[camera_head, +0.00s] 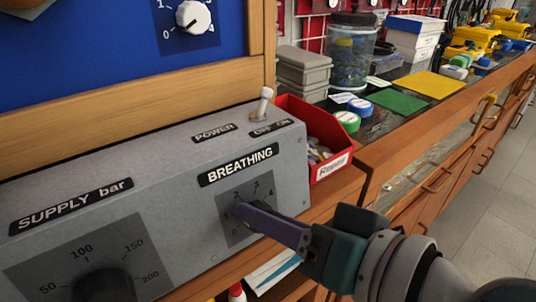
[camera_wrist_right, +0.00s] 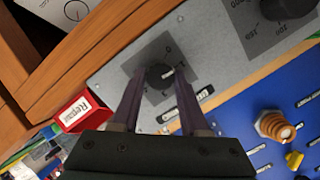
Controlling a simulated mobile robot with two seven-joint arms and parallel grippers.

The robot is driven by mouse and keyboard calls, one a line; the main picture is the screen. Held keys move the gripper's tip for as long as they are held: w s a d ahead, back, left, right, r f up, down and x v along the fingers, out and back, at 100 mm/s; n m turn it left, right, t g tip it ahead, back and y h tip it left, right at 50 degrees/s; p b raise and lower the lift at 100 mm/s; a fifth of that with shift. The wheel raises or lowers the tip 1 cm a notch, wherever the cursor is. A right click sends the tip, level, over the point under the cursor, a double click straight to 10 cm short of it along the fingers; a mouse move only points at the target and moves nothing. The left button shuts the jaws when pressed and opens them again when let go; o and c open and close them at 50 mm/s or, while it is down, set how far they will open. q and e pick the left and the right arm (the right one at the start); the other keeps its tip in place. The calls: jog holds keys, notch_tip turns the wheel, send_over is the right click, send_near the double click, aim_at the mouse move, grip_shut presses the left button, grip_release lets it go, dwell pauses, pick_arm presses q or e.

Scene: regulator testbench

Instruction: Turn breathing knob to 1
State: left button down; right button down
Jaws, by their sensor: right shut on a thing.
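The grey panel box (camera_head: 150,185) carries a BREATHING label (camera_head: 238,165) above a dark square dial plate (camera_head: 229,228). Digits including 2, 3 and 4 show on the plate in the head view. My right gripper (camera_head: 243,210) reaches in from the right and its purple fingers cover the knob there. In the right wrist view the black breathing knob (camera_wrist_right: 159,76) sits between the two fingers of my right gripper (camera_wrist_right: 160,84), which is shut on it. A pale pointer mark shows on the knob; I cannot tell which digit it points to. My left gripper is out of view.
The black SUPPLY knob (camera_head: 104,286) is at the lower left of the box. A small toggle switch (camera_head: 262,102) stands on top. A red bin (camera_head: 318,132) is close behind the box's right end. The blue panel (camera_head: 100,60) rises behind.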

jog(key=shift+m, duration=0.6)
jog(key=shift+c, duration=2.1)
grip_release()
jog(key=v, duration=1)
jog(key=shift+f, duration=0.15)
